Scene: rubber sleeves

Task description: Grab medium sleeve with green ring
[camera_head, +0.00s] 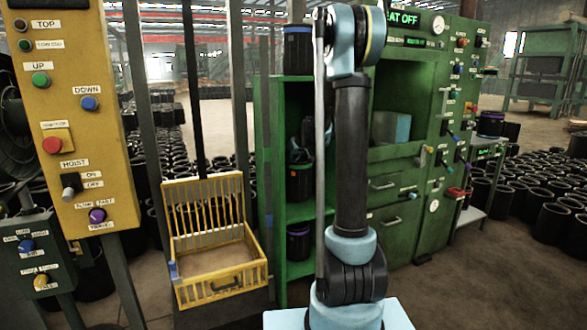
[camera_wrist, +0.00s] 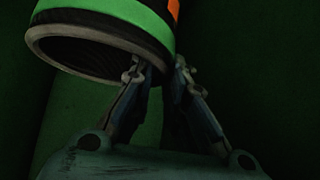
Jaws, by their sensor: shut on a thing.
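A black sleeve with a bright green ring (camera_wrist: 108,12) fills the upper left of the wrist view, with its open lower end facing the camera. An orange patch shows on its side at the top edge. My gripper (camera_wrist: 160,68) is shut on the sleeve's wall near that rim. Its two fingers are close together, and the far part of the grip is hidden. In the head view, a dark sleeve (camera_head: 300,187) is on the middle level of the green shelf, with my gripper's dark shape just above it.
The green shelf (camera_head: 267,130) encloses the gripper closely. Another sleeve (camera_head: 297,50) stands on its top level, and one with a purple ring (camera_head: 298,245) is low down. A yellow basket (camera_head: 222,290) stands left, and a green control cabinet (camera_head: 425,200) right.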

